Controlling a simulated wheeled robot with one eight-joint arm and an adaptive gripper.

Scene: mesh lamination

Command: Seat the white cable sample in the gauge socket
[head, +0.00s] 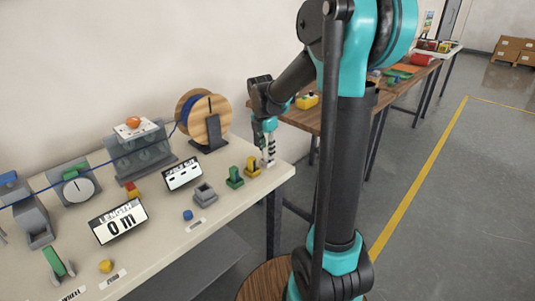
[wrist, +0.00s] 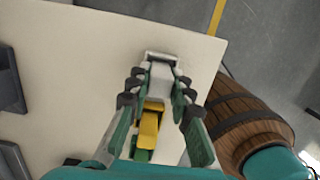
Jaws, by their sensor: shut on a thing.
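My gripper (head: 268,157) points down at the right end of the bench. In the wrist view its fingers (wrist: 160,85) are closed in on both sides of the white cable sample (wrist: 161,68), and they hide part of it. I cannot tell whether the sample still touches the bench. A yellow sample (head: 253,166) stands just beside the gripper; it also shows in the wrist view (wrist: 149,127). A green sample (head: 234,178) stands left of the yellow one. A grey open-topped block (head: 204,194), which looks like the gauge socket, stands further left, empty as far as I see.
The bench top (head: 226,214) is clear in front of the samples. A display (head: 183,173) stands behind the grey block, and a blue knob (head: 188,214) is at its left front. A wooden cable spool (head: 209,121) stands behind. A barrel (wrist: 245,120) is beside the bench edge.

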